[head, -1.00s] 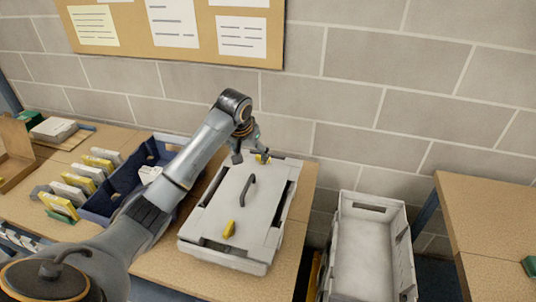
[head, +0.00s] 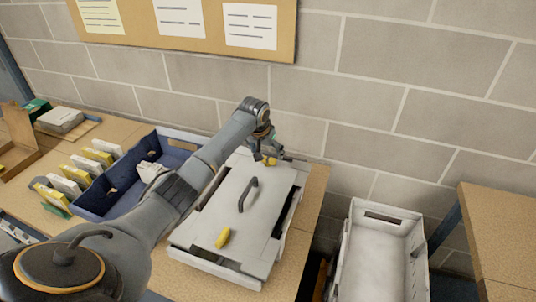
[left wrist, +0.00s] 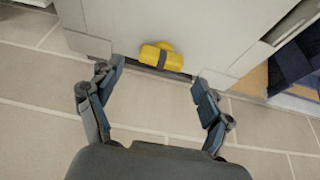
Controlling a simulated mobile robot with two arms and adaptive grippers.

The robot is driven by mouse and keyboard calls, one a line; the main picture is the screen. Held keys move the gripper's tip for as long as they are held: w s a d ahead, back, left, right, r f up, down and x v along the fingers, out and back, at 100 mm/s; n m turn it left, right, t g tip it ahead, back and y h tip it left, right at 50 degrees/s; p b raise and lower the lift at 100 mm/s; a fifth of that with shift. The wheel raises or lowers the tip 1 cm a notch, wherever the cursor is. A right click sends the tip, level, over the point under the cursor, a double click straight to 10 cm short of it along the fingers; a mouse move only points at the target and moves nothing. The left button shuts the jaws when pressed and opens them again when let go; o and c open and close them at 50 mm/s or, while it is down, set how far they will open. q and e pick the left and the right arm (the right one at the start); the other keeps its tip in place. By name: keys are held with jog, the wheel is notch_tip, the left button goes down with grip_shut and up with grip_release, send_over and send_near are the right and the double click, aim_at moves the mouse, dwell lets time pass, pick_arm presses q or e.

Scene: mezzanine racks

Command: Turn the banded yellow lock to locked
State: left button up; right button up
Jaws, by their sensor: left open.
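A pale grey case (head: 213,217) with a dark handle (head: 248,194) lies on the tan bench. The banded yellow lock (left wrist: 161,57) sits at the case's edge in the left wrist view, a dark band across its middle. In the head view it is at the far edge (head: 271,161), partly hidden by my left gripper (head: 266,156). That gripper is open. In the left wrist view its fingers (left wrist: 156,74) stand on either side of the lock, apart from it. A second yellow lock (head: 223,238) is on the case's near edge. My right gripper is not seen.
A blue bin (head: 97,204) stands left of the case, behind my left arm, with yellow and white boxes (head: 83,167) beside it. A brick wall (head: 330,110) rises close behind the bench. An empty grey crate (head: 378,262) stands to the right.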

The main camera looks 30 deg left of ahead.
aim_at(268, 158)
pick_arm(q)
jog(key=shift+x, duration=0.95)
jog(key=shift+f, duration=0.3)
jog(key=shift+w+f, duration=0.2)
jog(key=shift+f, duration=0.1)
jog(key=c, duration=0.6)
grip_shut()
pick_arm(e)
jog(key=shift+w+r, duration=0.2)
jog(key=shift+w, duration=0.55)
